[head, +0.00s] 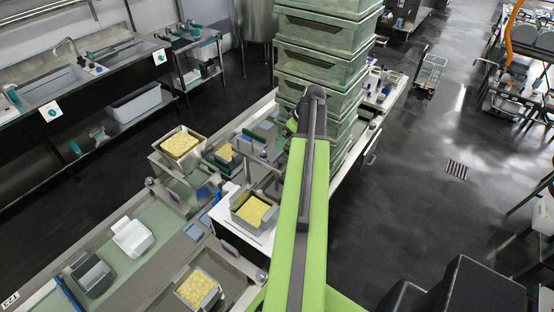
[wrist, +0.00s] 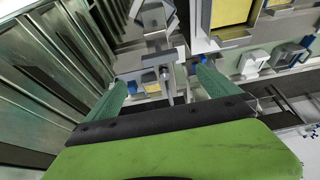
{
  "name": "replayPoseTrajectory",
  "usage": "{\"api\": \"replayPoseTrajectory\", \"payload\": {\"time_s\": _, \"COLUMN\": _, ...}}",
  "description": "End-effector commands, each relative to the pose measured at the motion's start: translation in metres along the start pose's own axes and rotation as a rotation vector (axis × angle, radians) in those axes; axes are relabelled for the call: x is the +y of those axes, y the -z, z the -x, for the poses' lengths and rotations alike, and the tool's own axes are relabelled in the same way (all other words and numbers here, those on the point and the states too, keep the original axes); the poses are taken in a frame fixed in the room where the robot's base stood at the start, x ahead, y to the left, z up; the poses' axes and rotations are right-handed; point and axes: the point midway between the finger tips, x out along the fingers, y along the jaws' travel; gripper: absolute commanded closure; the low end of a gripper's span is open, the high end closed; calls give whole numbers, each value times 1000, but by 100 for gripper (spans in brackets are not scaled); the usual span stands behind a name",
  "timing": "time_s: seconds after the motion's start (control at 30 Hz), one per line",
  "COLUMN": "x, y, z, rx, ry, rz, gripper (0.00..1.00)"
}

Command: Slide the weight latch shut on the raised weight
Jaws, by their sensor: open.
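In the wrist view my gripper (wrist: 161,78) shows two green fingers spread apart, with nothing held between them. A grey metal mechanism (wrist: 155,20) lies ahead, and a thin upright grey rod (wrist: 167,88) shows in the gap between the fingers. I cannot tell which part of it is the weight or the latch, nor whether the latch is shut. Small blue parts sit near the fingertips. In the head view my green arm reaches toward the press area and hides the gripper. A mould with yellow cheese (head: 252,210) stands on a white board there.
A tall stack of green crates (head: 320,65) stands close behind my arm, and crate walls (wrist: 45,75) fill the wrist view's left. Other cheese moulds (head: 181,143) and empty white (head: 133,237) and grey moulds (head: 91,273) stand on the bench. Open floor (head: 430,170) lies right.

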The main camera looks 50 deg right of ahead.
Motion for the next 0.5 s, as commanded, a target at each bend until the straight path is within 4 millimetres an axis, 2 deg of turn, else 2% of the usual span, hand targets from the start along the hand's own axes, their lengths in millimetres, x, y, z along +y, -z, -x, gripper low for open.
{"api": "replayPoseTrajectory", "payload": {"time_s": 0.03, "x": 0, "y": -4, "z": -20, "rx": 0, "ry": 0, "rz": 1, "gripper": 0}}
{"api": "replayPoseTrajectory", "payload": {"time_s": 0.5, "x": 0, "y": -4, "z": -125, "rx": 0, "ry": 0, "rz": 1, "gripper": 0}}
